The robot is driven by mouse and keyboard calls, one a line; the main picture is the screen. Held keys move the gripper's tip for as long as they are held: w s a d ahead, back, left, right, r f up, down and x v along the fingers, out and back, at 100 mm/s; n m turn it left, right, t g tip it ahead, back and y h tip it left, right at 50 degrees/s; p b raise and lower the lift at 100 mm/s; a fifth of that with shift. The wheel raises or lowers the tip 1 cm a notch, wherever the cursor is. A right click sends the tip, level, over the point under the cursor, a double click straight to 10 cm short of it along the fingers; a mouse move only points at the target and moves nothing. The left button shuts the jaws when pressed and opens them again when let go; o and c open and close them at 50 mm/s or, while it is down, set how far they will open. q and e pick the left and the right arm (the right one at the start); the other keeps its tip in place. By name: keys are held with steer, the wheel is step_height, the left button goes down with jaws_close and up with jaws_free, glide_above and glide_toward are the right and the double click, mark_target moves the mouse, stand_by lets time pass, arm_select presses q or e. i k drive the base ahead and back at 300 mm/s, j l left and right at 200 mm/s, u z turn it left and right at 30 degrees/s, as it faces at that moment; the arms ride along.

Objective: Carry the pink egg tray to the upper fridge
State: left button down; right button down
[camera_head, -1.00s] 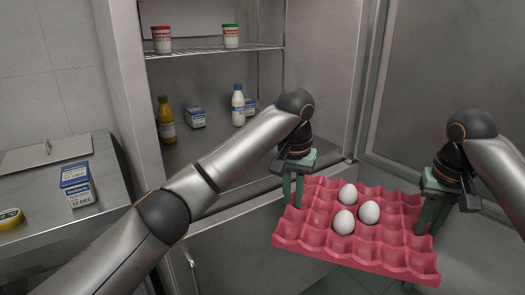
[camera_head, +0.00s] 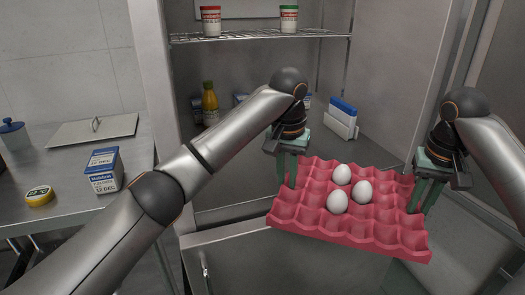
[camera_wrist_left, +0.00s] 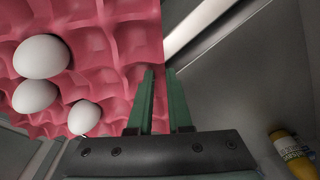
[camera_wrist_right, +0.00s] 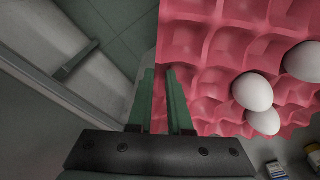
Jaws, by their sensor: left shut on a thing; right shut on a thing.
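The pink egg tray (camera_head: 300,215) hangs level in front of the open upper fridge (camera_head: 385,120), with three white eggs (camera_head: 363,191) in its cups. My left gripper (camera_head: 289,178) is shut on the tray's left edge, and my right gripper (camera_head: 418,205) is shut on its right edge. In the left wrist view, the green fingers (camera_wrist_left: 160,105) pinch the tray's rim, with the eggs (camera_wrist_left: 42,56) to the left. In the right wrist view, the fingers (camera_wrist_right: 163,105) also pinch the rim. My left forearm hides part of the fridge's inside.
A wire shelf (camera_head: 250,38) holds a red-lidded tub (camera_head: 211,20) and a green-lidded tub (camera_head: 289,18). Below stand a yellow bottle (camera_head: 210,103) and a blue-and-white item (camera_head: 342,118). A steel counter (camera_head: 60,205) with a carton (camera_head: 103,170) is at left.

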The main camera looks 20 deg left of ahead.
mark_target(264, 156)
steer(key=i+l+u, duration=0.5)
steer(key=u, duration=0.2)
steer(key=i+l+u, duration=0.35)
steer(key=l+u, duration=0.35)
steer(key=i+l+u, duration=0.15)
steer(key=l+u, duration=0.25)
steer(key=l, duration=0.2)
